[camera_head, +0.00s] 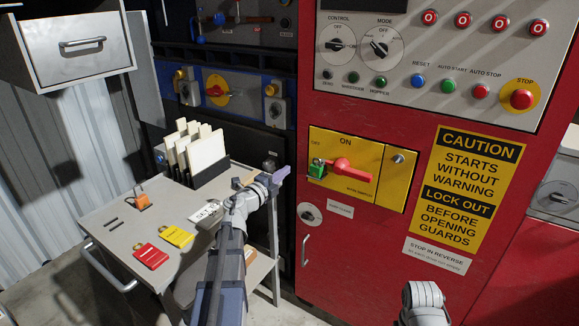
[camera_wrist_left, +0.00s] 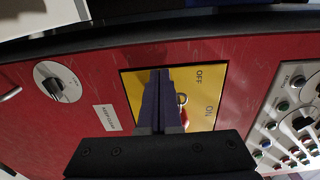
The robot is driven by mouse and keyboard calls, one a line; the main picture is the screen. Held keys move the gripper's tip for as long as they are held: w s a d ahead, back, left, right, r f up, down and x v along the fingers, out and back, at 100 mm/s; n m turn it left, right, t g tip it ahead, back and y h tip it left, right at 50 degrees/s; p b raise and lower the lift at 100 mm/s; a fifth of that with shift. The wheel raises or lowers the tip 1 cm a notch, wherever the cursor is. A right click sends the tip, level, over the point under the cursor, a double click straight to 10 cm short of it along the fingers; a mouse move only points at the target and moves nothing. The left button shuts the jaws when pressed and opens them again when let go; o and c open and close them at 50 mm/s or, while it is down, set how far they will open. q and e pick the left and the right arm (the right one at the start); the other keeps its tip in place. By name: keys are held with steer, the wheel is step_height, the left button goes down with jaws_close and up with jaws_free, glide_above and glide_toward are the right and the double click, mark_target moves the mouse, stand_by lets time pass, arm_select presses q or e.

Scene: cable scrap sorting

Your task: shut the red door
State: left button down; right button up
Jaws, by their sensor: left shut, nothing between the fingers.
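The red door (camera_head: 365,262) is the tall red cabinet front on the right, with a metal handle (camera_head: 305,250) at its lower left edge. It looks flush with the cabinet, but I cannot tell for sure whether it is fully shut. It also fills much of the left wrist view (camera_wrist_left: 100,70). My left gripper (camera_head: 283,176) is shut and empty, left of the door's edge in the head view. In the left wrist view its fingers (camera_wrist_left: 160,80) overlap the yellow switch plate. My right gripper is out of view; only part of that arm shows at the bottom.
A yellow switch plate (camera_head: 395,165) has a red switch handle (camera_head: 347,172) and a green padlock (camera_head: 317,169). A grey cart (camera_head: 115,235) with red and yellow tags and an orange lock stands left. A grey drawer box (camera_head: 75,45) juts out at the upper left.

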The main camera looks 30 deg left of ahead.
arm_select(q)
steer(key=s, duration=0.6)
steer(key=shift+a, duration=0.3)
steer(key=w+d+r+n+y+p, duration=0.3)
steer(key=r+n+y+p, duration=0.2)
steer(key=r+n+p, duration=0.15)
steer(key=d+n+g+y+p, duration=0.4)
steer(key=d+n, duration=0.1)
steer(key=n, duration=0.3)
steer(key=s+d+f+n+g+h+p, duration=0.1)
steer(key=s+d+f+g+h+p, duration=0.1)
steer(key=s+d+f+g+p, duration=0.35)
steer(key=s+d+f+n+g+h+p, duration=0.1)
steer(key=s+d+f+g+h+p, duration=0.15)
steer(key=s+d, duration=0.6)
steer(key=s+d+g+h+p, duration=0.1)
steer(key=s+d+g+p, duration=0.1)
steer(key=s+d+g, duration=0.4)
steer(key=s+d+m, duration=0.1)
steer(key=s+d, duration=0.4)
steer(key=d, duration=0.2)
steer(key=shift+d+r, duration=0.15)
steer(key=shift+d, duration=0.2)
